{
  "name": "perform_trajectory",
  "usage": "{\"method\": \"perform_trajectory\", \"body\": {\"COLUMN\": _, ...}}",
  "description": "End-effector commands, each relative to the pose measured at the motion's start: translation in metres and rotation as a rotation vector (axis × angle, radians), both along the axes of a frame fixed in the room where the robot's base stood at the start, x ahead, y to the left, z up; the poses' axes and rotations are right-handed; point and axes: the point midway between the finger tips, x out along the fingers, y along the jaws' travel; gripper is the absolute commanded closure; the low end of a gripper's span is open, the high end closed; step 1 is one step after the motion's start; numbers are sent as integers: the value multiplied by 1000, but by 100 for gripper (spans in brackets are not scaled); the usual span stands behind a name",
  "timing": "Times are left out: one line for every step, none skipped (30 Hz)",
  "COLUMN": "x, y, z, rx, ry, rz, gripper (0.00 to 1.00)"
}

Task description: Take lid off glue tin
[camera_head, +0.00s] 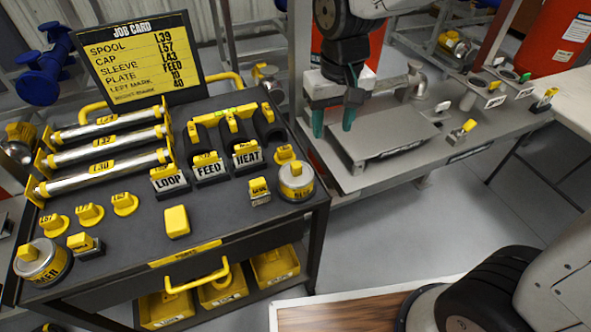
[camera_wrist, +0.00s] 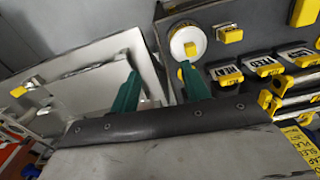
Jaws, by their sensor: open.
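The glue tin (camera_head: 297,187) is a short round tin with a yellow label, hard to read, near the right edge of the dark cart top. Its silver lid (camera_head: 293,169) with a yellow knob sits on it. My gripper (camera_head: 333,120) has green fingers, apart and empty, pointing down over the grey bench right of the cart. It also shows in the wrist view (camera_wrist: 159,72). A gap separates it from the tin.
Another tin (camera_head: 42,262) stands at the cart's front left. A small yellow-topped block (camera_head: 259,190) stands just left of the glue tin. Labelled LOOP, FEED and HEAT blocks (camera_head: 209,167) and a yellow block (camera_head: 176,221) are nearby. A raised plate (camera_head: 385,140) lies on the bench.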

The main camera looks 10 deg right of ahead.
Motion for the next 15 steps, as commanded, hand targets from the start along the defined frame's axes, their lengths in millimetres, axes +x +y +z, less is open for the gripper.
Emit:
{"method": "perform_trajectory", "body": {"x": 8, "y": 16, "z": -14, "rx": -4, "ry": 13, "rz": 20, "gripper": 54}}
{"method": "perform_trajectory", "body": {"x": 12, "y": 24, "z": -21, "rx": -6, "ry": 15, "rz": 28, "gripper": 54}}
{"method": "perform_trajectory", "body": {"x": 16, "y": 34, "z": -29, "rx": -7, "ry": 19, "rz": 39, "gripper": 54}}
{"method": "perform_trajectory", "body": {"x": 19, "y": 41, "z": -34, "rx": -7, "ry": 20, "rz": 44, "gripper": 54}}
{"method": "perform_trajectory", "body": {"x": 21, "y": 46, "z": -39, "rx": -8, "ry": 22, "rz": 49, "gripper": 54}}
{"method": "perform_trajectory", "body": {"x": 24, "y": 53, "z": -44, "rx": -10, "ry": 23, "rz": 55, "gripper": 54}}
{"method": "perform_trajectory", "body": {"x": 25, "y": 56, "z": -48, "rx": -10, "ry": 24, "rz": 58, "gripper": 54}}
{"method": "perform_trajectory", "body": {"x": 26, "y": 59, "z": -50, "rx": -10, "ry": 24, "rz": 61, "gripper": 54}}
{"method": "perform_trajectory", "body": {"x": 27, "y": 63, "z": -54, "rx": -10, "ry": 25, "rz": 64, "gripper": 54}}
{"method": "perform_trajectory", "body": {"x": 28, "y": 64, "z": -56, "rx": -10, "ry": 25, "rz": 66, "gripper": 54}}
{"method": "perform_trajectory", "body": {"x": 28, "y": 65, "z": -59, "rx": -10, "ry": 26, "rz": 67, "gripper": 54}}
{"method": "perform_trajectory", "body": {"x": 28, "y": 67, "z": -63, "rx": -11, "ry": 27, "rz": 68, "gripper": 54}}
{"method": "perform_trajectory", "body": {"x": 28, "y": 67, "z": -67, "rx": -11, "ry": 27, "rz": 68, "gripper": 54}}
{"method": "perform_trajectory", "body": {"x": 28, "y": 67, "z": -70, "rx": -11, "ry": 27, "rz": 68, "gripper": 54}}
{"method": "perform_trajectory", "body": {"x": 27, "y": 67, "z": -75, "rx": -11, "ry": 27, "rz": 68, "gripper": 54}}
